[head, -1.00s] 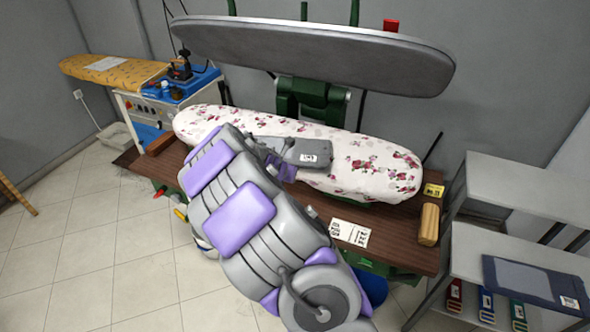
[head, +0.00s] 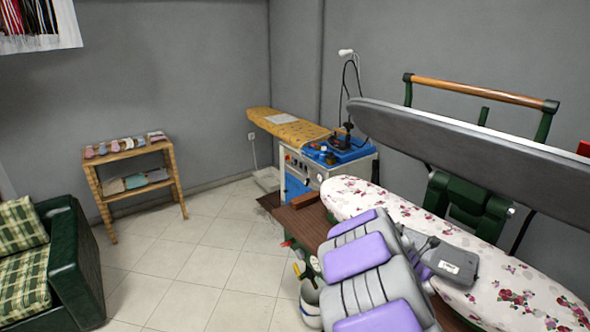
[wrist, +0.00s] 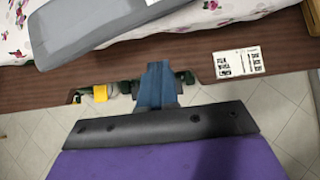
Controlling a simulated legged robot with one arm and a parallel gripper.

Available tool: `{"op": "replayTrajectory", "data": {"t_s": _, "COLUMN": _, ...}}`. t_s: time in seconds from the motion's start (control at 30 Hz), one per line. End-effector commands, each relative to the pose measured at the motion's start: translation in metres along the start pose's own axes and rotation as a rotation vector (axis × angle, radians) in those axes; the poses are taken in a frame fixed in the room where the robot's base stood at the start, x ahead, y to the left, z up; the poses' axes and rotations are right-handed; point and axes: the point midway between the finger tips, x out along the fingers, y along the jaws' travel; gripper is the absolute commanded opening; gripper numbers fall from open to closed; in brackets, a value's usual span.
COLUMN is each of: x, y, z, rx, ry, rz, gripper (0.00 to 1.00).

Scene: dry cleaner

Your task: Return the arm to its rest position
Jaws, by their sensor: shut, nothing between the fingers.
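My grey and purple arm (head: 365,270) shows at the lower right of the head view, folded in front of the pressing table. My gripper (wrist: 157,72) shows in the wrist view as narrow blue fingers, shut and empty, ahead of a dark bar and purple body. It points at the front edge of the brown tabletop (wrist: 185,75). In the head view the fingers cannot be made out behind the arm. A flat grey item with a white label (head: 450,262) lies on the floral pressing board (head: 510,285), apart from the fingers in the wrist view.
The grey upper press plate (head: 450,145) hangs over the board. A white printed card (wrist: 238,63) lies on the tabletop. A blue steam unit (head: 338,152) and yellow ironing board (head: 290,127) stand behind. A wooden shelf (head: 128,155) and green sofa (head: 75,265) are left; tiled floor between is clear.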

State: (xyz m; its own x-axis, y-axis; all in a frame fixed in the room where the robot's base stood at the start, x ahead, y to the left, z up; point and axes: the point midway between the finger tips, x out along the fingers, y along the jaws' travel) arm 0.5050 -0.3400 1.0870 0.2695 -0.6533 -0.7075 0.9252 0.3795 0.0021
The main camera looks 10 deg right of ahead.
Motion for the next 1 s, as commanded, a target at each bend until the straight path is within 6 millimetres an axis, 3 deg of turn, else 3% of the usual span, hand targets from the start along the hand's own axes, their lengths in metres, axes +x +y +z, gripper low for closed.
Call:
{"op": "replayTrajectory", "data": {"t_s": 0.17, "x": -0.026, "y": -0.010, "z": 0.007, "rx": 0.152, "ry": -0.005, "rz": -0.028, "gripper": 0.00}}
{"op": "replayTrajectory", "data": {"t_s": 0.27, "x": -0.059, "y": -0.026, "z": 0.007, "rx": 0.358, "ry": 0.002, "rz": -0.069, "gripper": 0.00}}
{"op": "replayTrajectory", "data": {"t_s": 0.47, "x": -0.133, "y": -0.060, "z": -0.019, "rx": 0.828, "ry": 0.064, "rz": -0.171, "gripper": 0.00}}
{"op": "replayTrajectory", "data": {"t_s": 0.7, "x": -0.217, "y": -0.097, "z": -0.087, "rx": 1.305, "ry": 0.202, "rz": -0.347, "gripper": 0.00}}
{"op": "replayTrajectory", "data": {"t_s": 1.0, "x": -0.324, "y": -0.143, "z": -0.191, "rx": 1.674, "ry": 0.377, "rz": -0.679, "gripper": 0.00}}
